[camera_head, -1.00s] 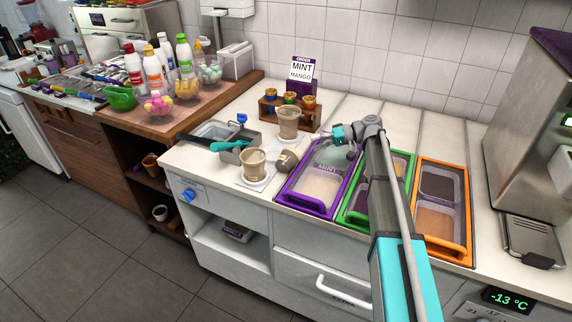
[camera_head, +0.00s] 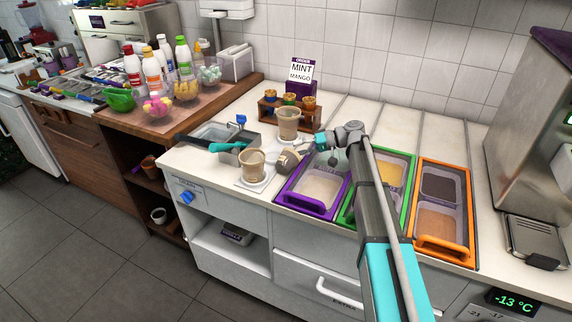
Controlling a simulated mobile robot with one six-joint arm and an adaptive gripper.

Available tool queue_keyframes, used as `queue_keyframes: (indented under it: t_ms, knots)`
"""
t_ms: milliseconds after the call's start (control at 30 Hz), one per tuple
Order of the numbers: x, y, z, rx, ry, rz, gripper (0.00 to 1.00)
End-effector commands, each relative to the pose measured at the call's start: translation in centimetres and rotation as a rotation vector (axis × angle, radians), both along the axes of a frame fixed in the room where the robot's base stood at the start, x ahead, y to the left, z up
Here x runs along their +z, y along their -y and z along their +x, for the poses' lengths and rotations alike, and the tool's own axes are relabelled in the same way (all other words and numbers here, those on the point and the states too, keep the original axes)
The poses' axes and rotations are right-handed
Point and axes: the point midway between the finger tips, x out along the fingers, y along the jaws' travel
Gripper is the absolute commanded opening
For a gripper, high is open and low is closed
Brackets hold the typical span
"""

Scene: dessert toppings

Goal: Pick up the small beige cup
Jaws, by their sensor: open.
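One beige cup (camera_head: 252,165) stands upright on a white square pad near the counter's front edge. Another beige cup (camera_head: 289,121) stands farther back, in front of the wooden stand. Both look open at the top. My gripper (camera_head: 299,152) is at the end of my arm, to the right of the front cup and apart from it. It is open and holds neither cup. The fingers are small and partly lost against a rounded grey-beige thing (camera_head: 286,161) beside the front cup.
Purple (camera_head: 282,195), green (camera_head: 402,214) and orange (camera_head: 470,247) framed tubs lie to the right. A metal bin (camera_head: 242,157) with a teal-handled tool is left of the cups. A wooden stand (camera_head: 268,116) with small cups and a mint-mango sign (camera_head: 302,72) are behind.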

Motion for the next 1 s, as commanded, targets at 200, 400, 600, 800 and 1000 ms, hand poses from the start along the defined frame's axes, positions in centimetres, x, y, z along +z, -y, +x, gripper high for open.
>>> queue_keyframes:
  t_ms: [200, 400, 600, 800, 1000]
  knots:
    - [-1.1, -2.3, -0.7, 0.001, 0.0, 0.001, 0.61]
    - [-1.4, -3.8, -0.9, 0.0, 0.001, 0.0, 0.61]
    - [-1.3, -4.1, -0.9, 0.0, 0.001, 0.0, 0.61]
    - [-1.3, -4.1, -0.9, 0.001, 0.001, 0.0, 0.61]
    - [-1.3, -4.1, -0.9, 0.001, 0.001, 0.0, 0.59]
